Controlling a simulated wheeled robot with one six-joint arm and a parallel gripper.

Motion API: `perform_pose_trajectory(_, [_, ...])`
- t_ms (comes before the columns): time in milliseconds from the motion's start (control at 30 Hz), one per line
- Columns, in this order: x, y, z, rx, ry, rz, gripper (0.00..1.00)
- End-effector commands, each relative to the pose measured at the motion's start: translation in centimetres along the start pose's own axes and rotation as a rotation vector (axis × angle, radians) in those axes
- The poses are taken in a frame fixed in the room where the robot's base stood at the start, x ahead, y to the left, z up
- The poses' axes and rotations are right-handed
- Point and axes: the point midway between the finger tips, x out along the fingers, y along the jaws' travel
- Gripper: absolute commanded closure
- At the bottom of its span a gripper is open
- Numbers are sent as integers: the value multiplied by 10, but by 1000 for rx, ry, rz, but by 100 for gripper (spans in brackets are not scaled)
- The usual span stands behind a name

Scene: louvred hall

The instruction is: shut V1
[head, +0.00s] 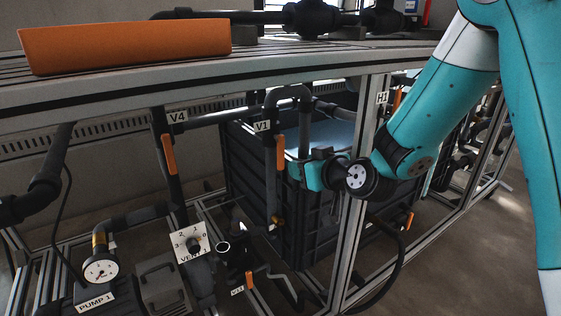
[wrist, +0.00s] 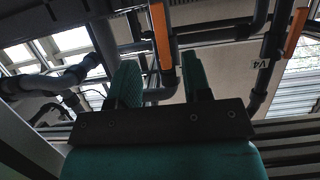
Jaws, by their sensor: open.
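The V1 label (head: 263,126) hangs on a dark pipe under the bench. Beside it is the V1 valve's orange handle (head: 280,152), pointing down along the vertical pipe. My gripper (head: 298,168) is just right of the handle's lower end. In the wrist view my open gripper (wrist: 162,82) has two teal fingers standing apart with nothing held. An orange handle (wrist: 160,36), apparently V1's, shows between and beyond the fingers. Whether any finger touches it I cannot tell.
The V4 label (head: 177,116) and its orange handle (head: 168,154) are to the left. A dark crate (head: 250,180) is behind the valve.

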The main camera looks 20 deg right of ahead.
Motion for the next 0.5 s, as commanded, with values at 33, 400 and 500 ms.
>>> perform_pose_trajectory(33, [2, 0, -1, 0, 9, 2, 55])
perform_pose_trajectory(400, [42, 0, -4, -1, 13, 3, 55])
perform_pose_trajectory(500, [56, 0, -4, -1, 13, 2, 55])
